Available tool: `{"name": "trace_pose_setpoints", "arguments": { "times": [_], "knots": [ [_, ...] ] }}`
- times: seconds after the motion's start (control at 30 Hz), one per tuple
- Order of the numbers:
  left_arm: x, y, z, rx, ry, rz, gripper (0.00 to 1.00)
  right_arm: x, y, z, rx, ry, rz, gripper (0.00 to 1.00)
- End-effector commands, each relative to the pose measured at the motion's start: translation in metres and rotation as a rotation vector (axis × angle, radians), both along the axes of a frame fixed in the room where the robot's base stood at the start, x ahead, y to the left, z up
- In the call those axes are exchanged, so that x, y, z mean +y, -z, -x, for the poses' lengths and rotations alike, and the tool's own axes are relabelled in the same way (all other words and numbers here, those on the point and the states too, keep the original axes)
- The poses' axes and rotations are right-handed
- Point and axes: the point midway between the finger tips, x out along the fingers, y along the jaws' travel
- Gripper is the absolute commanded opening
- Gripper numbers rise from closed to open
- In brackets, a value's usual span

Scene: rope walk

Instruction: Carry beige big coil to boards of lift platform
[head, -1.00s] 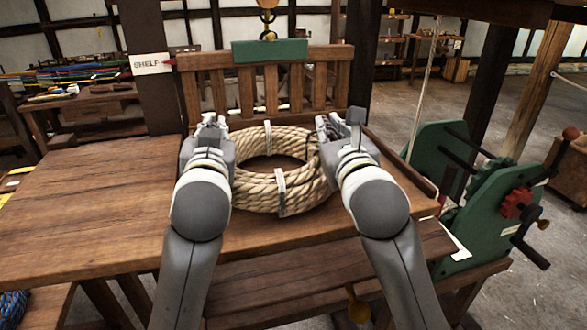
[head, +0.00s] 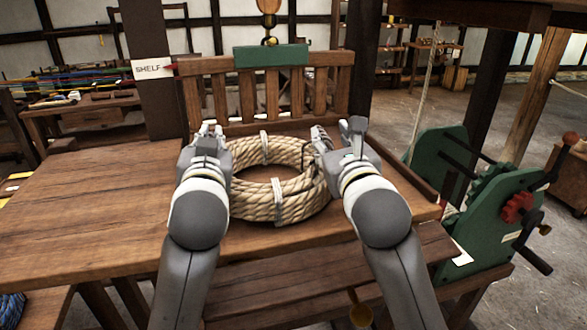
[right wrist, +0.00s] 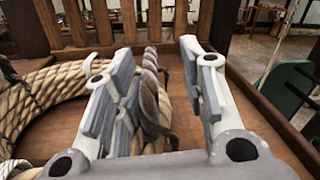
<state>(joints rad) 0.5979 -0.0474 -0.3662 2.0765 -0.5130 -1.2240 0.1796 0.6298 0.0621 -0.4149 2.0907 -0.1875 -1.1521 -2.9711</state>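The beige big coil (head: 285,207) lies flat on the wooden boards (head: 268,238) in front of a slatted back rail; light ties wrap it. My left gripper (head: 208,133) is at the coil's left edge; its fingertips are small and partly hidden, so I cannot tell how they are set. My right gripper (head: 337,138) is at the coil's right edge with its fingers apart. In the right wrist view the right gripper (right wrist: 160,95) has a wide gap; a darker rope strand (right wrist: 151,95) shows beside its left finger, and the coil (right wrist: 50,95) lies at the left.
The slatted rail (head: 295,95) with a green board (head: 270,54) stands behind the coil. A wooden table (head: 85,210) spreads to the left, its top mostly bare. A green winch (head: 500,215) with a crank stands at the right. A post with a SHELF sign (head: 153,68) is behind.

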Motion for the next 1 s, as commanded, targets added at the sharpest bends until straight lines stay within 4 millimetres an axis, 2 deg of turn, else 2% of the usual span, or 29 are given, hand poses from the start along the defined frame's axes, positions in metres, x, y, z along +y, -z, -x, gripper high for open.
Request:
{"name": "trace_pose_setpoints", "arguments": {
  "times": [0.2,0.23,0.37,0.57,0.67,0.77,0.87,0.93,1.0],
  "knots": [
    [-0.005,-0.004,0.001,-0.01,0.01,0.005,0.3,0.003,-0.001,0.0,-0.001,-0.006,-0.002,0.38],
    [-0.005,-0.004,0.001,-0.01,0.011,0.005,0.12,0.003,-0.001,0.0,-0.001,-0.007,-0.002,0.38],
    [-0.006,-0.005,0.001,-0.012,0.013,0.005,0.29,0.004,-0.001,0.001,-0.001,-0.008,-0.002,0.38],
    [-0.007,-0.005,0.008,-0.012,0.015,0.006,0.3,0.004,-0.001,0.001,-0.002,-0.011,-0.002,0.38],
    [-0.009,-0.004,0.018,-0.013,0.017,0.008,0.31,0.004,-0.001,0.001,-0.002,-0.011,-0.003,0.38],
    [-0.01,-0.003,0.033,-0.01,0.019,0.009,0.44,0.004,-0.001,0.001,-0.002,-0.011,-0.003,0.38],
    [-0.012,-0.003,0.048,-0.008,0.019,0.007,0.42,0.004,-0.001,0.001,-0.002,-0.011,-0.003,0.38],
    [-0.012,-0.003,0.057,-0.008,0.019,0.006,0.47,0.005,-0.001,0.001,-0.002,-0.011,-0.003,0.38],
    [-0.013,-0.002,0.065,-0.006,0.016,0.006,0.47,0.005,-0.001,0.001,-0.002,-0.012,-0.003,0.38]
  ]
}}
